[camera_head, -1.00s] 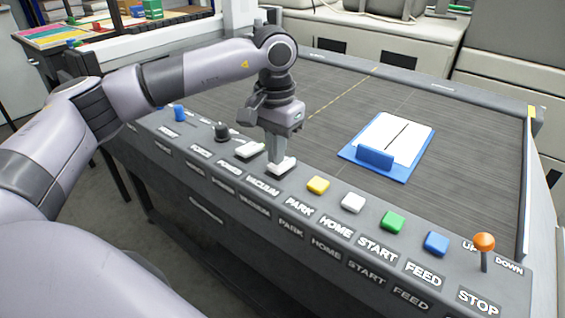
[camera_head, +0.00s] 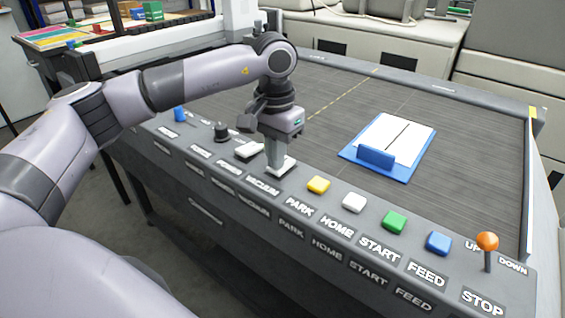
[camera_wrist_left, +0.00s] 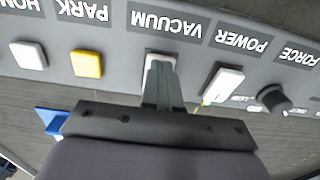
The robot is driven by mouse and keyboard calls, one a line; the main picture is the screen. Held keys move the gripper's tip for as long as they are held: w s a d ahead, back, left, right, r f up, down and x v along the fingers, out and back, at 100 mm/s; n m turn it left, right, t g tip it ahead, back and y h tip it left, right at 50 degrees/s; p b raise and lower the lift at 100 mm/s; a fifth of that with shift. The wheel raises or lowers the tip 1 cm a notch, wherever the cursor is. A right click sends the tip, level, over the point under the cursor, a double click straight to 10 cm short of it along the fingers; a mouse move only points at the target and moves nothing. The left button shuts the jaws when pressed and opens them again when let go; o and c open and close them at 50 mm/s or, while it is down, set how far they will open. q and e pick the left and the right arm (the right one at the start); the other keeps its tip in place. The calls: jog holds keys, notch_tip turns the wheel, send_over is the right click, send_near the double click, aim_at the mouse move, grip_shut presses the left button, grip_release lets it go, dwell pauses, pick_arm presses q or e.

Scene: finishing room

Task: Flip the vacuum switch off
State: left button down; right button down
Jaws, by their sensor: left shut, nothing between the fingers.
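The vacuum switch (camera_head: 283,168) is a white rocker on the sloped control panel, above the VACUUM label. My left gripper (camera_head: 277,170) is shut and points down, with its fingertips at the switch and covering part of it. In the left wrist view the fingers (camera_wrist_left: 160,66) lie over the white vacuum switch (camera_wrist_left: 161,57), just below the upside-down VACUUM label. I cannot tell which way the rocker is tilted, or whether the fingertips press on it. My right gripper is not in view.
The white power switch (camera_head: 249,149) is left of the vacuum switch, with a black force knob (camera_head: 221,131) beyond. To the right are the yellow park button (camera_head: 318,185), white home button (camera_head: 353,202) and orange-topped lever (camera_head: 487,242). A blue board (camera_head: 385,158) with paper lies on the dark bed.

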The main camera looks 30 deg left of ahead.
pick_arm(q)
jog(key=shift+f, duration=0.1)
jog(key=shift+r+p, duration=2.55)
jog(key=shift+r, duration=0.95)
jog(key=shift+f, duration=0.1)
